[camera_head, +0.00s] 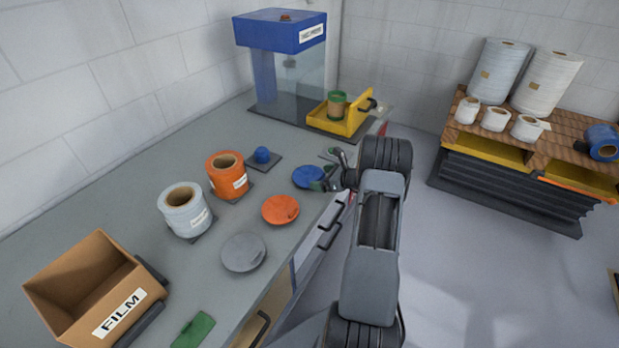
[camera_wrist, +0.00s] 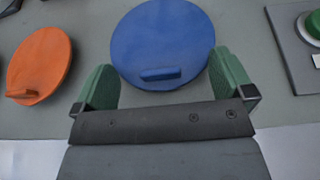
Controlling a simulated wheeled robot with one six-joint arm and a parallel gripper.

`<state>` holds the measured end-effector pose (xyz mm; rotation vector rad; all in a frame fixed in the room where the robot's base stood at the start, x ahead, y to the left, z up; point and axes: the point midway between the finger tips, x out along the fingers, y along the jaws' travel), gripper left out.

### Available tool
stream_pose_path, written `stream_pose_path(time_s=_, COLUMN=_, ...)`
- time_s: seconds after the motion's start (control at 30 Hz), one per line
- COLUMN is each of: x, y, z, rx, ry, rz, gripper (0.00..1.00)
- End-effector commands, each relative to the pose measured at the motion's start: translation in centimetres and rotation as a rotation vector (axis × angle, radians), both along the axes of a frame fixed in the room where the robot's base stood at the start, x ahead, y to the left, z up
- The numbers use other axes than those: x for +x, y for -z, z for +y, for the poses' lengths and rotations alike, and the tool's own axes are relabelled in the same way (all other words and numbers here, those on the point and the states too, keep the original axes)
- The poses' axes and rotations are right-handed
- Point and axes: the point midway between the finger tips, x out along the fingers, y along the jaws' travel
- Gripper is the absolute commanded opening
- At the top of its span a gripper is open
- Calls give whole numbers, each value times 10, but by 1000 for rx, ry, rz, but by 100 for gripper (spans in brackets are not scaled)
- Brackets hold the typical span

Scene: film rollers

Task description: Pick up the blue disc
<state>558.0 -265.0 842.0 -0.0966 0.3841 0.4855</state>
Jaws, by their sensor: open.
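The blue disc (camera_head: 307,177) lies flat on the grey counter (camera_head: 140,205), near its front edge. In the wrist view the blue disc (camera_wrist: 162,40) is ahead of my gripper, with a small raised blue tab (camera_wrist: 160,75) on its near part. My gripper (camera_head: 331,170) is at the right side of the disc in the head view. In the wrist view my gripper (camera_wrist: 168,85) is open, its two green fingers on either side of the disc's near part with the tab between them. Nothing is held. I cannot tell whether the fingers touch the disc.
An orange disc (camera_head: 280,210) and a grey disc (camera_head: 243,252) lie nearby. Behind stand an orange roll (camera_head: 227,176), a white roll (camera_head: 186,211) and a small blue knob (camera_head: 262,155). A blue machine (camera_head: 281,32) with a yellow tray (camera_head: 354,117) is at the back.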

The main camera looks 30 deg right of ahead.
Motion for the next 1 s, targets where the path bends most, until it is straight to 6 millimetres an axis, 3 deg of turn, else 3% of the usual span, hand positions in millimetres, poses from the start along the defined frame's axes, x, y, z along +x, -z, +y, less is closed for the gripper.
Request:
stream_pose_path(time_s=0.07, x=0, y=0, z=0, rx=0, ry=0, rz=0, gripper=91)
stream_pose_path(time_s=0.83, x=0, y=0, z=0, rx=0, ry=-1, rz=0, gripper=18)
stream_pose_path(time_s=1.0, x=0, y=0, z=0, rx=0, ry=0, rz=0, gripper=17)
